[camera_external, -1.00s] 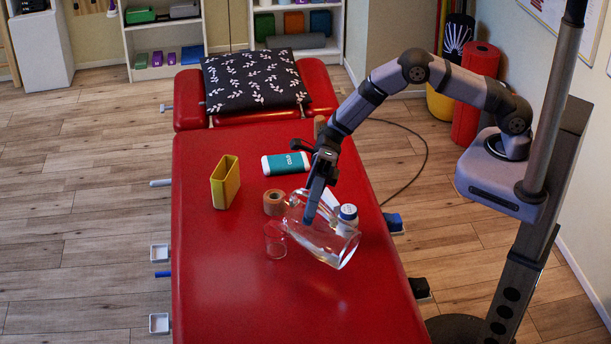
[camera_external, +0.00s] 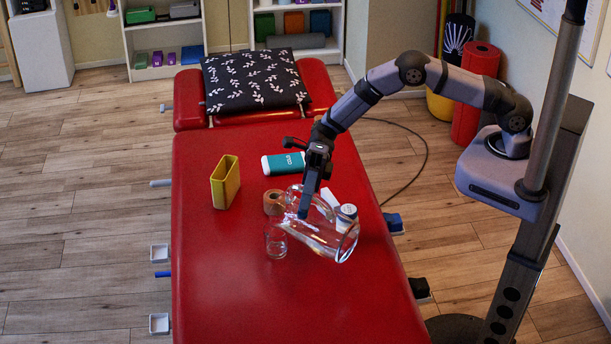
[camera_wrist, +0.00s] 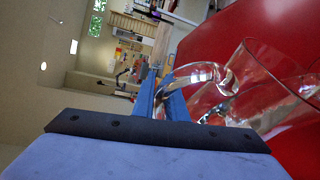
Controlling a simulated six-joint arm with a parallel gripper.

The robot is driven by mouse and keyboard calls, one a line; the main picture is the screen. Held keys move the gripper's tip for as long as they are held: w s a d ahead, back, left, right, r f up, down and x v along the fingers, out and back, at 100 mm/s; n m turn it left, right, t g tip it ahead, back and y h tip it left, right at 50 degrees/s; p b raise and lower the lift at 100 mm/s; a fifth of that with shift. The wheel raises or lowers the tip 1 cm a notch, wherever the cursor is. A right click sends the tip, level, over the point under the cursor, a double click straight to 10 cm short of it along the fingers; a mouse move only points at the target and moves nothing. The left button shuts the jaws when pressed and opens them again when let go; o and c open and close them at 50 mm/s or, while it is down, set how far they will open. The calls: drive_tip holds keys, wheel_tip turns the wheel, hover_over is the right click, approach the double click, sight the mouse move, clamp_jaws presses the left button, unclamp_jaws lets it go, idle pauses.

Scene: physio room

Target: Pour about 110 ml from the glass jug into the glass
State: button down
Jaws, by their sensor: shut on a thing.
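The clear glass jug (camera_external: 328,236) is tilted well over above the red couch, its wide base to the lower right and its other end to the upper left, by the glass. My gripper (camera_external: 304,212) is shut on the jug's handle, which shows between the blue fingers in the wrist view (camera_wrist: 192,75). The small clear glass (camera_external: 276,243) stands upright on the couch, just left of the jug. Some clear liquid seems to show in the glass; its level is hard to read. The pouring stream is not clearly visible.
The red couch (camera_external: 240,290) has free room in front. A tan tape roll (camera_external: 271,203) stands just behind the glass, and a white-capped bottle (camera_external: 348,212) is behind the jug. A yellow holder (camera_external: 225,183) and a teal-and-white pack (camera_external: 284,163) lie farther back.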

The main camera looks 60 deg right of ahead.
sight(330, 215)
drive_tip(key=shift+r, duration=0.2)
drive_tip(key=shift+s, duration=0.3)
drive_tip(key=shift+a, duration=0.1)
drive_tip(key=shift+w+r, duration=0.25)
drive_tip(key=shift+w, duration=0.1)
idle(1.2)
drive_tip(key=shift+s, duration=0.1)
drive_tip(key=shift+n+t, duration=0.5)
drive_tip(key=shift+n, duration=0.2)
drive_tip(key=shift+s+f+b, duration=0.25)
drive_tip(key=shift+s+f, duration=0.4)
drive_tip(key=shift+s, duration=0.25)
drive_tip(key=shift+s+f+b, duration=0.25)
drive_tip(key=shift+s+f, duration=0.35)
drive_tip(key=shift+s, duration=0.3)
drive_tip(key=shift+s+d+f+n+h+b, duration=0.2)
drive_tip(key=shift+s+f+n+h+b, duration=0.2)
drive_tip(key=shift+s+f+b, duration=0.45)
drive_tip(key=shift+s+f+t, duration=0.2)
drive_tip(key=shift+s+t, duration=0.15)
drive_tip(key=shift+t, duration=0.05)
